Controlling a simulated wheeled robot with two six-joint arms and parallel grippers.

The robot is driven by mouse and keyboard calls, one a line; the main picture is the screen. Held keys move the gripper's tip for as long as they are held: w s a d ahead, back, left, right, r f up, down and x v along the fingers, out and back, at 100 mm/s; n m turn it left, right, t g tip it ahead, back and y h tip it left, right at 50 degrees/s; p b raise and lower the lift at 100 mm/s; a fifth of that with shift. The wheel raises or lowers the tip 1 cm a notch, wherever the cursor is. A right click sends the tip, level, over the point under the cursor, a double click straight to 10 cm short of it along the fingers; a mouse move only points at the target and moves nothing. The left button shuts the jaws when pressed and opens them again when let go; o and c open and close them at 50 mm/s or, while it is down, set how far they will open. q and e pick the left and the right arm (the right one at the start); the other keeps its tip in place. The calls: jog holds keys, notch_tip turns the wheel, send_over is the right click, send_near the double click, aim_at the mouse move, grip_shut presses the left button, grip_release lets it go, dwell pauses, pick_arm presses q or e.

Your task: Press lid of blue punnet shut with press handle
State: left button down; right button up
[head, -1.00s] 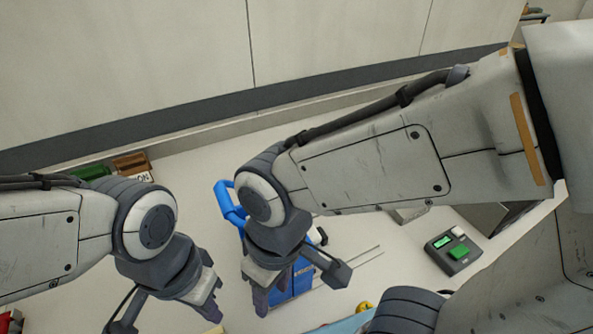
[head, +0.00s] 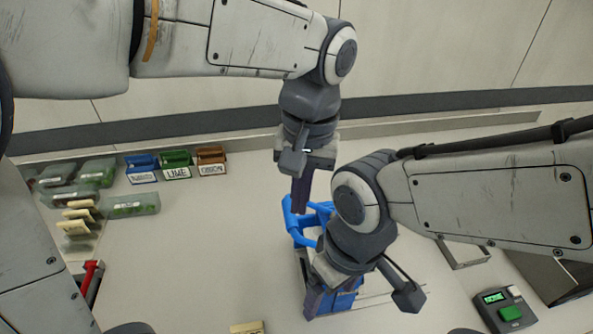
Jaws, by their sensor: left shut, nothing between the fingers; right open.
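A blue press handle (head: 290,222) stands near the middle of the bench, part of a blue frame. My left gripper (head: 300,208) is shut and empty, pointing down, with its fingertips at the handle's upper end; I cannot tell whether they touch. My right gripper (head: 327,308) is open, in front of and lower than the handle. Its fingers overlap a blue body (head: 347,300) below the handle. My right wrist hides much of this area, so I cannot tell whether that body is the blue punnet or the press, and no lid shows clearly.
Blue (head: 142,164), green (head: 176,160) and brown (head: 211,157) labelled bins stand at the back left. Several clear punnets (head: 133,205) with green contents lie at the far left, near a red-handled tool (head: 90,275). A device with a green button (head: 505,310) sits at the right.

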pick_arm(q)
jog(key=w+d+r+n+y+p, duration=0.1)
jog(key=w+r+n, duration=0.3)
jog(key=r, duration=0.4)
jog(key=shift+w+d+p, duration=0.25)
jog(key=shift+w+p, duration=0.3)
jog(key=shift+w, duration=0.35)
pick_arm(e)
notch_tip(320, 180, up, 3)
jog(key=shift+r, duration=0.2)
pick_arm(q)
jog(key=shift+f, duration=0.15)
jog(key=a+f+p, duration=0.1)
jog(key=f, duration=0.3)
jog(key=f+p, duration=0.1)
jog(key=f, duration=0.3)
jog(key=a+f+p, duration=0.1)
jog(key=f, duration=0.4)
jog(key=shift+s+a, duration=0.3)
jog(key=shift+f, duration=0.3)
pick_arm(e)
notch_tip(320, 180, up, 3)
jog(key=shift+r, duration=0.2)
pick_arm(q)
jog(key=shift+d, duration=0.15)
jog(key=shift+f, duration=0.1)
pick_arm(e)
jog(key=shift+a+f, duration=0.15)
